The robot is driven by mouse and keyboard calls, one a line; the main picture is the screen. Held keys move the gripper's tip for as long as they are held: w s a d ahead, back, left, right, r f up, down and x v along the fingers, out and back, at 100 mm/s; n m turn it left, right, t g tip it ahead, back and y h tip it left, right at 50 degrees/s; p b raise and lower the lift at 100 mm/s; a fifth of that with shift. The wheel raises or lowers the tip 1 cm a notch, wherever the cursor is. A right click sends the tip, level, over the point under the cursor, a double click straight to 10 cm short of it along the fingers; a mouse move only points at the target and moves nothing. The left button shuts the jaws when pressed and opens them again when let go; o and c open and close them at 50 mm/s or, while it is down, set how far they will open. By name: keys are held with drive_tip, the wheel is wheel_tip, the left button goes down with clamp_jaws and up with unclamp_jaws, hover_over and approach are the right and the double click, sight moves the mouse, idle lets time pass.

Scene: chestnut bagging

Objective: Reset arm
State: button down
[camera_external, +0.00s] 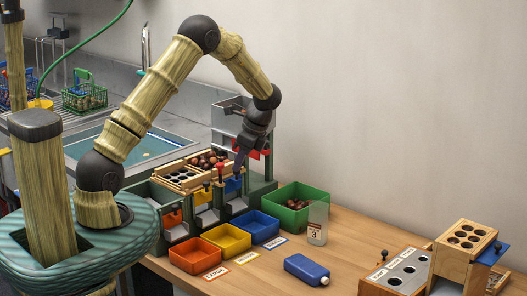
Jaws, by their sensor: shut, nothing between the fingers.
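My arm arches over the chestnut sorting machine (172,193) from the left. My gripper (238,172) points down above the right part of the machine, beside the red part under the grey hopper (228,117). Its fingers look together and nothing shows between them. Dark brown chestnuts (208,160) lie on the machine's wooden top, just left of my gripper. I cannot tell whether the fingertips touch the machine.
Red (195,256), yellow (226,241) and blue (256,228) trays stand in front of the machine. A green crate (293,208), a clear container (317,224) and a blue bottle (307,270) are right. Wooden racks (466,238) stand far right. Bare table lies between.

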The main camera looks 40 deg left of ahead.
drive_tip(key=s+d+r+n+t+h, duration=0.2)
drive_tip(key=s+r+n, duration=0.2)
drive_tip(key=s, duration=0.6)
drive_tip(key=s+d+r+n+t+h, duration=0.2)
drive_tip(key=s+d+r+n, duration=0.1)
drive_tip(key=s+n, duration=0.5)
drive_tip(key=shift+s+d+r+n+t, duration=0.3)
drive_tip(key=shift+s+r, duration=0.2)
drive_tip(key=shift+s, duration=0.6)
